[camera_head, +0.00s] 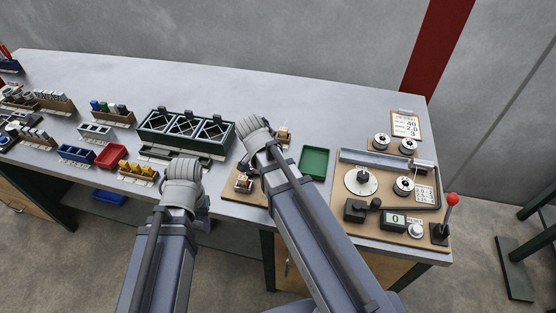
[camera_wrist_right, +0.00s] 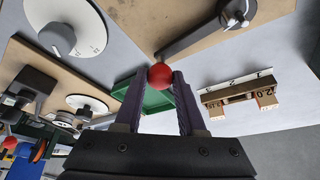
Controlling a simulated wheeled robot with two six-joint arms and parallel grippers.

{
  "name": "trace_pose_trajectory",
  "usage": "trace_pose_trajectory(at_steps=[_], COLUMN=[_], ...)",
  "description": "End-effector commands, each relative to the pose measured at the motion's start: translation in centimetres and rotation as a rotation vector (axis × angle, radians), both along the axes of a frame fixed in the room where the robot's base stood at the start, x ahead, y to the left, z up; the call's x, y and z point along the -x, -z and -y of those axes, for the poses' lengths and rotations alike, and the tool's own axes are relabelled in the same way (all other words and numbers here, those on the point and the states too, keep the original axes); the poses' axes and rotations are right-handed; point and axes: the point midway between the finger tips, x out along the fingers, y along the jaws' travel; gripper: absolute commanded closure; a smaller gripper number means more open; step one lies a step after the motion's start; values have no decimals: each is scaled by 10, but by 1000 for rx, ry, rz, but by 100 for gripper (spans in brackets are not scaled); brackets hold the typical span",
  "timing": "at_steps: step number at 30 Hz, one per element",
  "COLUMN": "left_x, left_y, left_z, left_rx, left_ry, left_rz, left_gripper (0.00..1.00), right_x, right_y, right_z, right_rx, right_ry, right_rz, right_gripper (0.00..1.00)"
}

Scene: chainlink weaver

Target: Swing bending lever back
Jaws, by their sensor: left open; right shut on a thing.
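The bending lever (camera_wrist_right: 200,35) shows in the right wrist view as a dark bar with a round pivot at one end and a red ball knob (camera_wrist_right: 160,76) at the other. My right gripper (camera_wrist_right: 158,95) is shut on the red knob, which sits between its fingertips. In the head view my right gripper (camera_head: 254,133) is over the small wooden board (camera_head: 230,194) and hides the lever. My left gripper (camera_head: 184,173) is open to the left of that board; its fingers are mostly hidden behind its own hand.
A green tray (camera_head: 314,163) lies right of my right gripper. A small pin block (camera_head: 284,135) stands just behind it. A dark rack (camera_head: 186,131) and several part holders fill the left.

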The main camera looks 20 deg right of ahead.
Motion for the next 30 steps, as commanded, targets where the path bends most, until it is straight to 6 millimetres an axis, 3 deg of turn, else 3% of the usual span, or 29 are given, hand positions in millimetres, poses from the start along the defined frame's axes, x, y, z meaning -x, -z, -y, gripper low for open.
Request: trace_pose_trajectory(at_steps=[10, 26, 27, 30], left_x=[0, 0, 0, 0], left_y=[0, 0, 0, 0], left_z=[0, 0, 0, 0], left_rx=[0, 0, 0, 0], left_ry=[0, 0, 0, 0], left_rz=[0, 0, 0, 0], left_gripper=[50, 50, 50, 50], right_x=[10, 12, 12, 12], right_y=[0, 1, 1, 1], right_z=[-7, -8, -8, -8], right_rx=[-3, -5, -5, -4], right_ry=[114, 132, 131, 131], right_rz=[-1, -4, -4, -3], right_gripper=[100, 100, 56, 45])
